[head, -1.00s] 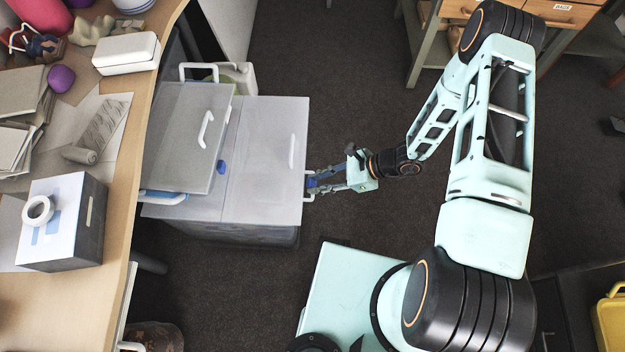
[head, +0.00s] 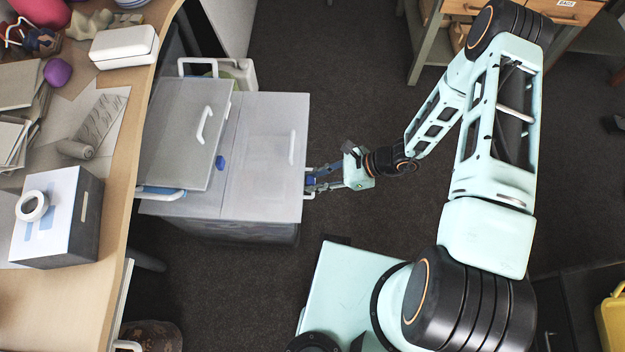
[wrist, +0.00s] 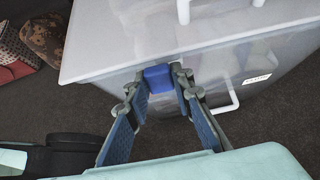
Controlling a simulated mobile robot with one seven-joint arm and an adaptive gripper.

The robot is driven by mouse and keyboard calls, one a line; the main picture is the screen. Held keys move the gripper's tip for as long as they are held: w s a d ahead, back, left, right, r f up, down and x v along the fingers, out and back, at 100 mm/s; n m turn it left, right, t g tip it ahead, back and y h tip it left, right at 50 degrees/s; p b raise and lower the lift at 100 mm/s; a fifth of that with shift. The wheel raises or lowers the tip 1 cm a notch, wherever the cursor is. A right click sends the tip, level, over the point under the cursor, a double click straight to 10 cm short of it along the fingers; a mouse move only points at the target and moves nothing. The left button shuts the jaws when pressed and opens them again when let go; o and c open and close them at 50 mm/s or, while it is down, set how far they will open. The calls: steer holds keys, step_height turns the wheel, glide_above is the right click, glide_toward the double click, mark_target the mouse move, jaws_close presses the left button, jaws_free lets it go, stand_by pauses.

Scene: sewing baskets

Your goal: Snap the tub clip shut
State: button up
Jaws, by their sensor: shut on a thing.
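The grey translucent tub (head: 262,190) stands on the floor with its lid on and a white handle on top. In the wrist view, the tub's lid (wrist: 215,32) fills the upper part. The blue clip (wrist: 157,77) sits at the lid's near edge. My gripper (wrist: 159,83) is shut on the clip, one fingertip at each side of it. Whether the clip is latched cannot be told. In the head view, my gripper (head: 309,180) reaches the tub's right side from the right. A second blue clip (head: 220,162) shows at the tub's left part.
A smaller grey lidded bin (head: 185,130) overlaps the tub's left side. A wooden desk (head: 105,235) with a box and papers runs along the left. A white handle (wrist: 222,110) on the tub's side is close to my right finger. Dark carpet (head: 330,60) is clear behind.

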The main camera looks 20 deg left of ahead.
steer(key=o, duration=0.9)
steer(key=shift+c, duration=0.2)
steer(key=p+v, duration=0.2)
steer(key=v, duration=0.5)
steer(key=shift+p, duration=0.35)
